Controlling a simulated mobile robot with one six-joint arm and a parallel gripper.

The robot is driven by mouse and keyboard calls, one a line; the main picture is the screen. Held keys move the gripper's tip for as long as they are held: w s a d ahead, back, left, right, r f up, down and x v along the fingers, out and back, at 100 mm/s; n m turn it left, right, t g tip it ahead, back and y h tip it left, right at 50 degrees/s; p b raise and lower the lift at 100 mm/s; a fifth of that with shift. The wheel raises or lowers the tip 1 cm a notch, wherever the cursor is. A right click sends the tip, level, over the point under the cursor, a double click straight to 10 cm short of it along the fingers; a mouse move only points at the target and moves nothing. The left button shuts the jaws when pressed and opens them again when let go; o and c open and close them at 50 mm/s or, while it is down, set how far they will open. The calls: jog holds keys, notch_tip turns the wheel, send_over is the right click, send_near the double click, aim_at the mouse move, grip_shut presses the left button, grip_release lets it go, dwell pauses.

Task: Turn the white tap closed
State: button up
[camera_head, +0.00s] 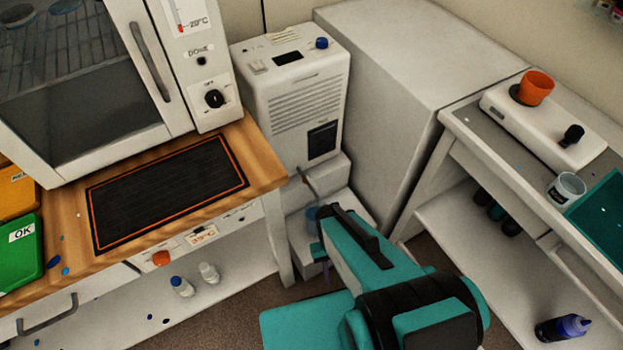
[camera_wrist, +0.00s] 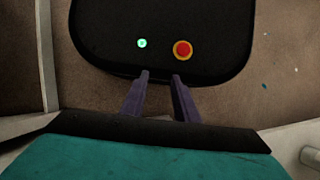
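I cannot make out a clearly white tap. In the head view a small greyish lever (camera_head: 308,182) sticks out low on the front of the white cabinet machine (camera_head: 295,95); I cannot tell whether it is the tap or how it is turned. A small blue thing (camera_head: 312,212) shows below it, partly hidden by my teal arm. In the wrist view my gripper (camera_wrist: 161,76) has its two purple fingers apart with an empty gap between them. It points towards a dark base with a green light and a red button, with no tap in that view.
A wooden-topped bench (camera_head: 263,165) with a black mat (camera_head: 165,195) and an oven (camera_head: 90,90) stands left. A tall grey cabinet (camera_head: 385,90) is beside the machine. A right bench (camera_head: 455,112) holds a scale (camera_head: 540,125) and a cup (camera_head: 566,190).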

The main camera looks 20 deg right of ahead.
notch_tip(320, 180, up, 28)
jog(key=n+t+y+p, duration=0.2)
jog(key=n+t, duration=0.1)
jog(key=t, duration=0.2)
send_over(312, 182)
jog(key=d, duration=0.3)
jog(key=shift+w+d+r, duration=0.1)
jog(key=shift+w, duration=0.25)
jog(key=shift+s+a+f+p, duration=0.1)
jog(key=shift+a+f, duration=0.35)
jog(key=shift+f, duration=1.8)
jog(key=shift+s+a+f+p, duration=0.15)
jog(key=shift+a+f, duration=0.25)
jog(key=shift+f, duration=1.9)
jog(key=shift+s+a+f+p, duration=0.1)
jog(key=shift+a+f, duration=0.35)
jog(key=shift+f, duration=1.8)
grip_shut()
